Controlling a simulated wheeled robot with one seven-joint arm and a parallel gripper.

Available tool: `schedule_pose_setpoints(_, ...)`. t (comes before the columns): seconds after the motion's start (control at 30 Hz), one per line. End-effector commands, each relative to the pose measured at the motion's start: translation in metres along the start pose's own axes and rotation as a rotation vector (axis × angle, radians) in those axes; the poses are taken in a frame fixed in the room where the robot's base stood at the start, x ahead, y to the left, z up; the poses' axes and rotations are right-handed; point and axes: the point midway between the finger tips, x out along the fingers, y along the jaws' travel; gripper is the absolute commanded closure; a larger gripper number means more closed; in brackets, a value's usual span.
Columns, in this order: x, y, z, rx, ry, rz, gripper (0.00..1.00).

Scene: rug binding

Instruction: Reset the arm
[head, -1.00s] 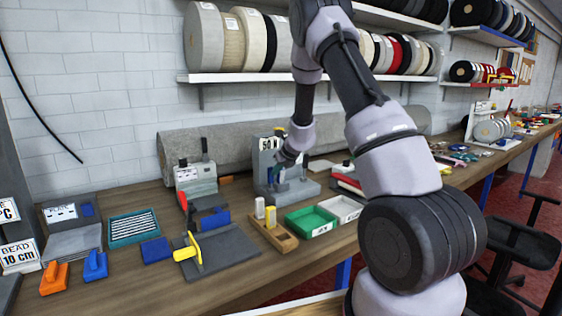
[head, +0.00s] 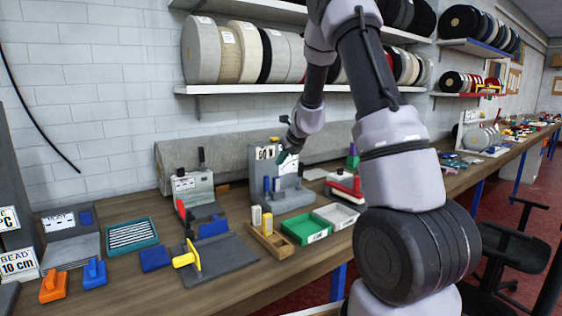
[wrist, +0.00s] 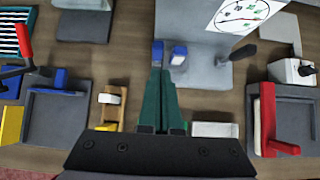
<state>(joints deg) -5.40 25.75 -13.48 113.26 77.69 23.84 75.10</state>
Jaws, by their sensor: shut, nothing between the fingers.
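My gripper (head: 287,157) is up at the face of the grey test stand (head: 262,172), above its base, in the head view. In the wrist view its dark green fingers (wrist: 160,98) lie close together, shut and empty. Two small blue blocks (wrist: 169,54) stand on the stand's grey base just beyond the fingertips in that view. The round dial on the stand (wrist: 243,12) shows at the top of the wrist view. My arm hides part of the bench on the right.
Left of the stand are a press with a red lever (head: 182,210), a grey plate with a yellow handle (head: 187,256), and a striped teal tray (head: 132,234). A green tray (head: 304,228) and a white tray (head: 337,215) lie in front. Shelves with rolls (head: 250,88) hang above.

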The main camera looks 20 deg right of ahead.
Motion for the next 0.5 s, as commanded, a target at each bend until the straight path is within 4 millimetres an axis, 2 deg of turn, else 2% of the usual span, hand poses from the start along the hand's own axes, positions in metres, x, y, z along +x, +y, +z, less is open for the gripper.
schedule_pose_setpoints(0.23,0.000,0.000,0.000,-0.001,0.000,0.000,1.00)
schedule_pose_setpoints(0.33,-0.009,0.004,0.004,-0.035,-0.008,0.009,1.00)
schedule_pose_setpoints(0.43,-0.037,0.017,0.013,-0.157,-0.031,0.035,1.00)
schedule_pose_setpoints(0.5,-0.068,0.032,0.020,-0.298,-0.055,0.060,1.00)
